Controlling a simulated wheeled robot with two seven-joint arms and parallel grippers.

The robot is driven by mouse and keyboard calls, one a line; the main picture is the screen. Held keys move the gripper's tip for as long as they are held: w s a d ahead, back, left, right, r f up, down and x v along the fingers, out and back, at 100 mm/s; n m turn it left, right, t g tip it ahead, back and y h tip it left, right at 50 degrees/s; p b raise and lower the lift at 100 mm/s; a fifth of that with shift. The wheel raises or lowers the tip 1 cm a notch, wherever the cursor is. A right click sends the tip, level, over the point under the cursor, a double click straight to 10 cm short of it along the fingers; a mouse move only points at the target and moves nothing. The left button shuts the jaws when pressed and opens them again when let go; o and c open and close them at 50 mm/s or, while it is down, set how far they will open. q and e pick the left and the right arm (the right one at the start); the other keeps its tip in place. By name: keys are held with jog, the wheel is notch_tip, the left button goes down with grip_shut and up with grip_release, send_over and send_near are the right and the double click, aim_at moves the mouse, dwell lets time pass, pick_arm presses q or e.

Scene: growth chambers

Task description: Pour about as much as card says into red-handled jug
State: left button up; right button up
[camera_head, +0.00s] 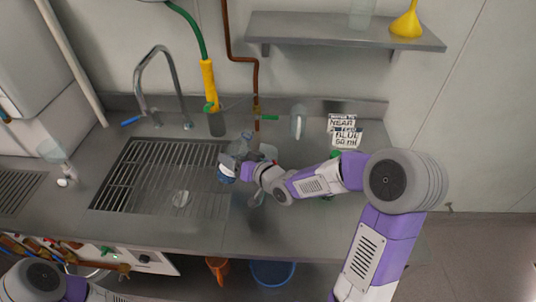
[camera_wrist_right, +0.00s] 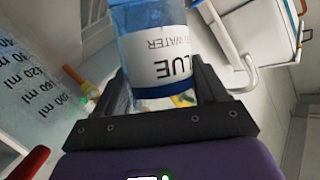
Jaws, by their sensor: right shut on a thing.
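My right gripper (camera_head: 243,172) is shut on a clear blue bottle (camera_head: 228,168), above the right edge of the sink grate. In the right wrist view the bottle (camera_wrist_right: 155,35) sits between the fingers, and its white label shows "BLUE" and "WATER" upside down. Clear graduated vessel markings (camera_wrist_right: 35,85) in ml fill the left of that view, with a red part (camera_wrist_right: 28,162) below them that may be the jug's handle. A clear vessel (camera_head: 268,152) stands behind my right wrist, partly hidden. The card (camera_head: 345,131) at the back shows "NEAR", "BLUE" and probably "50 ml". My left gripper is out of view.
A slatted sink grate (camera_head: 135,180) with a faucet (camera_head: 160,60) lies at left. A pale-handled jug (camera_head: 298,122) stands at the back. A shelf (camera_head: 340,32) holds a yellow funnel (camera_head: 407,22). Orange (camera_head: 217,268) and blue (camera_head: 273,272) containers are below the counter.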

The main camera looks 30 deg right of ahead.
jog(key=shift+w+f+n+g+h+b, duration=0.15)
jog(key=shift+f+n+h+b, duration=0.4)
jog(key=shift+b, duration=1)
jog(key=shift+s+f+n+g+h+b, duration=0.1)
jog(key=shift+f+n+g+h+b, duration=0.15)
jog(key=shift+f+n+b, duration=0.95)
jog(key=shift+r+m+b, duration=0.2)
jog(key=shift+m+b, duration=0.05)
jog(key=shift+b, duration=0.9)
jog(key=shift+r+h, duration=0.1)
jog(key=shift+h, duration=0.3)
jog(key=shift+d+n, duration=0.15)
jog(key=shift+n, duration=0.25)
jog(key=shift+g, duration=0.3)
